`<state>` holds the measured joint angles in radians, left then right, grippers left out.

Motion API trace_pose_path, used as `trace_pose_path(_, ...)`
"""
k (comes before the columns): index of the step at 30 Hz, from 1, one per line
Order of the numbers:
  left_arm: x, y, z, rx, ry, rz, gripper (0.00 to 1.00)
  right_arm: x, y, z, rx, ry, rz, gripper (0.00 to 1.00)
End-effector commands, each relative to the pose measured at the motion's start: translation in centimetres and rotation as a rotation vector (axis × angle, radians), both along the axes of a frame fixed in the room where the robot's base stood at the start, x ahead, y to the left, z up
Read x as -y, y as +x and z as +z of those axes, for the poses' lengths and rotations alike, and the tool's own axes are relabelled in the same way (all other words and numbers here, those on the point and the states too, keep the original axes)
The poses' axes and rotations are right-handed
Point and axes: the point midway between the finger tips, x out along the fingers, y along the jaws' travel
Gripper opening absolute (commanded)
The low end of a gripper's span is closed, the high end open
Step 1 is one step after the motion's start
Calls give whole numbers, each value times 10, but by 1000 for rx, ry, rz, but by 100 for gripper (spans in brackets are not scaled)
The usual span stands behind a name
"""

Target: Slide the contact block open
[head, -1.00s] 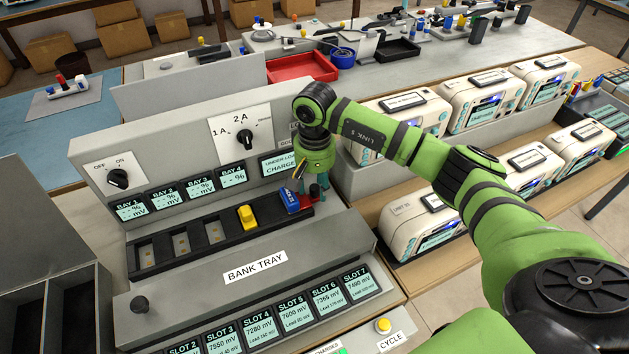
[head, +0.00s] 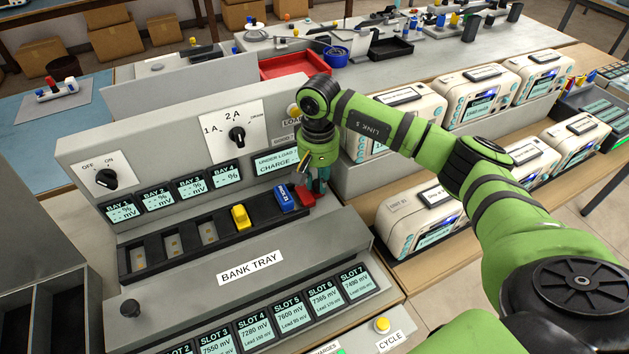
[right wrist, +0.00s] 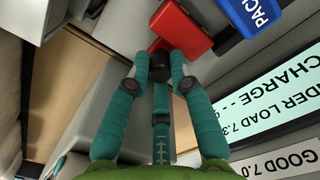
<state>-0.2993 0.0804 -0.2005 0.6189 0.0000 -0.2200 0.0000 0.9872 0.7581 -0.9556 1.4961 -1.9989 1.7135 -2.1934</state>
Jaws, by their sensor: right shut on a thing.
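The red block (head: 304,196), which looks like the contact block, sits at the right end of the black bay strip (head: 262,220). It is beside the blue pack (head: 285,197). In the right wrist view the red block (right wrist: 180,28) has a dark knob (right wrist: 160,67) at its near side. My right gripper (head: 321,186) is just right of the red block. In the right wrist view its teal fingers (right wrist: 161,78) are closed around the knob. The fingers partly hide the knob. My left gripper is in neither view.
A yellow piece (head: 240,217) stands in the strip, with empty bays to its left. The upright panel (head: 130,165) with dials and displays rises behind. The sloped bank tray front (head: 210,285) lies before it. White units (head: 425,220) stand at right.

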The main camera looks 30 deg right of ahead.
Motion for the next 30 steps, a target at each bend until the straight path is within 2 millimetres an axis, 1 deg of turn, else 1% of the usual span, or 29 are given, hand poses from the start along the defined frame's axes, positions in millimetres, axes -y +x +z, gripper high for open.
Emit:
trace_pose_path(1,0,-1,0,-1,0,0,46,1,1,1,2,-2,-3,30)
trace_pose_path(2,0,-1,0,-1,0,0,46,1,1,1,3,-2,-3,42)
trace_pose_path(3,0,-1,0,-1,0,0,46,1,1,1,2,-2,-3,46)
trace_pose_path(11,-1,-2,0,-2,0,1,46,0,0,0,2,-2,-1,46)
trace_pose_path(15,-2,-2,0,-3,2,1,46,0,1,7,3,0,-1,46)
trace_pose_path(17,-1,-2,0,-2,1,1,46,0,2,14,5,-1,-1,46)
trace_pose_path(19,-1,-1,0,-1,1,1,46,0,2,26,6,-1,0,46)
trace_pose_path(24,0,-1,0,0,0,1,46,1,2,64,8,-2,-2,46)
trace_pose_path(30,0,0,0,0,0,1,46,1,1,101,6,-2,-2,46)
